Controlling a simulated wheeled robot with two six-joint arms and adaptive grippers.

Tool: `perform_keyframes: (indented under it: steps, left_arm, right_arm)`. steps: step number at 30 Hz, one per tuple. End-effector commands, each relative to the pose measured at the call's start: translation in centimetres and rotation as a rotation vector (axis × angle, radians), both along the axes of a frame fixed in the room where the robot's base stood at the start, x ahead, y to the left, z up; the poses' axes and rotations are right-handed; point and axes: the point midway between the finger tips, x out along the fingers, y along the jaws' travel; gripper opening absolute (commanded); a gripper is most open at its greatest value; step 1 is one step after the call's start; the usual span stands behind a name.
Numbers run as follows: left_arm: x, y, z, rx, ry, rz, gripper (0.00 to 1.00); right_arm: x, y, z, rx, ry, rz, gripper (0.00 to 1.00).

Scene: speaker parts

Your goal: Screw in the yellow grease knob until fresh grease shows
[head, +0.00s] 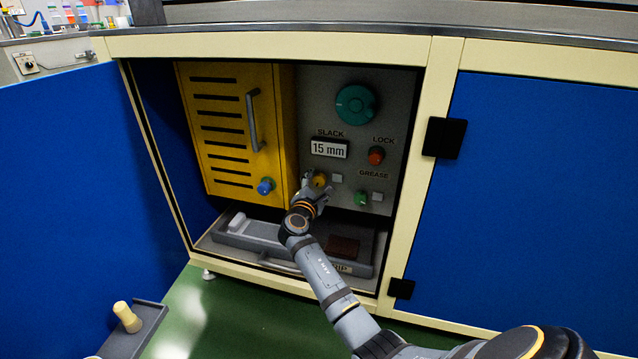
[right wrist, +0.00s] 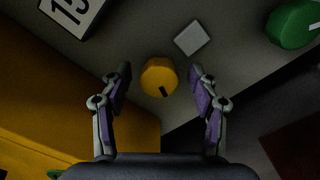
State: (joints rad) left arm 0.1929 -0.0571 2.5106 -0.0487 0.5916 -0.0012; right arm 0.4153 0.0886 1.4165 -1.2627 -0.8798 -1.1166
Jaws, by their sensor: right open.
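The yellow grease knob (head: 319,180) sits on the grey panel inside the cabinet, below the "15 mm" slack display (head: 329,149). In the right wrist view the yellow knob (right wrist: 158,77) has a dark mark near its lower edge. A small pale square (right wrist: 191,38) is beside it; it also shows in the head view (head: 337,178). My right gripper (head: 316,186) is at the knob, partly covering it. In the right wrist view its open fingers (right wrist: 159,82) stand on either side of the knob, with gaps on both sides. My left gripper is not in view.
A yellow slatted cover (head: 222,130) with a handle and blue knob (head: 265,186) stands left of the panel. A green knob (head: 361,198), red lock knob (head: 376,155) and teal wheel (head: 356,104) are nearby. A grey tray (head: 240,243) lies below. Blue doors flank the opening.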

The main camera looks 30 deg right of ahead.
Motion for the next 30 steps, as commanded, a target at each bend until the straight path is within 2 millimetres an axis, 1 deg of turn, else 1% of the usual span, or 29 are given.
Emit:
perform_keyframes:
  steps: [5, 8, 12, 15, 18, 30]
  left_arm:
    - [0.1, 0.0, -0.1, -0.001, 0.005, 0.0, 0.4]
    - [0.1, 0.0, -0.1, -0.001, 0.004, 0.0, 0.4]
    - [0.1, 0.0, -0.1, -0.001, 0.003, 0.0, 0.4]
    - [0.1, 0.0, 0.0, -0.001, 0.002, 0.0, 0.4]
    - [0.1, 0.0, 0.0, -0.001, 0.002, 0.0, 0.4]
    - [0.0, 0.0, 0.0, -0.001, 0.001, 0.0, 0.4]
  right_arm:
    - [-0.2, 0.3, 0.0, 0.001, 0.0, 0.001, 0.61]
    - [-1.1, 1.4, -0.1, 0.003, 0.0, 0.002, 0.61]
    - [-3.0, 3.6, -0.1, 0.004, 0.0, 0.003, 0.61]
    - [-4.0, 4.8, -0.1, 0.003, 0.0, 0.001, 0.61]
    - [-4.6, 5.5, -0.1, 0.002, 0.0, 0.001, 0.61]
    - [-4.9, 5.7, 0.0, 0.0, 0.0, 0.0, 0.61]
